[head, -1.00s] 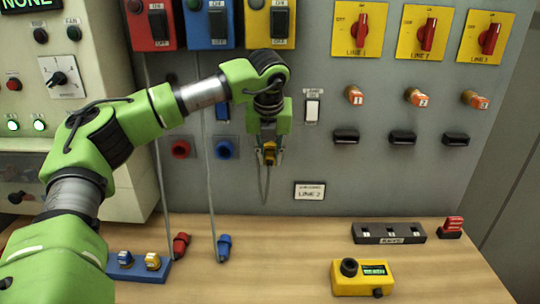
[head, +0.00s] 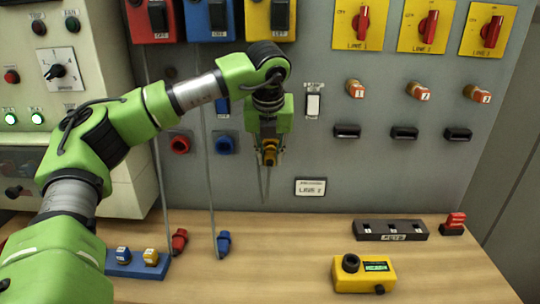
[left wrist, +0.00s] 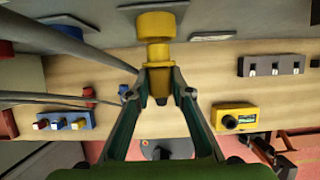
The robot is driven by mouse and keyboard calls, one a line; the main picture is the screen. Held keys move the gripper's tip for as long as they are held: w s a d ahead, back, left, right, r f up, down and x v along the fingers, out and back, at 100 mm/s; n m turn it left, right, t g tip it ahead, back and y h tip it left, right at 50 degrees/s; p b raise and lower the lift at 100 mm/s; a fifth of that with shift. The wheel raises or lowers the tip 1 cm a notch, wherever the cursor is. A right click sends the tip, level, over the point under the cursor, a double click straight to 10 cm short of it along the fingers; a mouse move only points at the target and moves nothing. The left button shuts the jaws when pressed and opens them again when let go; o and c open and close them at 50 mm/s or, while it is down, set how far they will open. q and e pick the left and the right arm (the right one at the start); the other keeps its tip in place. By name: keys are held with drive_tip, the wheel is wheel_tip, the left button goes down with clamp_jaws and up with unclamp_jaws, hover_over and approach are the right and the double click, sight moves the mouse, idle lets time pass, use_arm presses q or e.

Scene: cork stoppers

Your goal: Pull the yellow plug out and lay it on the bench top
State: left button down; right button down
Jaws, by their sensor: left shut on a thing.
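The yellow plug (head: 270,154) is between the fingers of my left gripper (head: 269,148), in front of the grey panel. In the left wrist view my left gripper (left wrist: 160,78) is shut on the yellow plug (left wrist: 158,54). The plug's far end meets the yellow socket (left wrist: 155,23) on its plate, with no clear gap; my gripper hides the socket in the head view. A grey cable hangs below the plug. The bench top (head: 285,250) lies below. My right gripper is not in view.
Red (head: 180,240) and blue (head: 224,243) plugs stand on the bench at left, beside a blue block (head: 135,265). A yellow meter (head: 364,273) and black rack (head: 390,231) are at right. The middle of the bench is clear.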

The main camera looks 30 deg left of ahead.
use_arm(q)
drive_tip(key=shift+s+d+b, duration=0.55)
drive_tip(key=shift+s+b, duration=0.05)
drive_tip(key=shift+s, duration=0.3)
drive_tip(key=shift+s+d, duration=0.2)
drive_tip(key=shift+s, duration=0.15)
drive_tip(key=s+d+b, duration=0.2)
drive_tip(key=s, duration=0.1)
drive_tip(key=shift+s+b, duration=0.2)
drive_tip(key=shift+b, duration=0.1)
drive_tip(key=shift+d, duration=0.1)
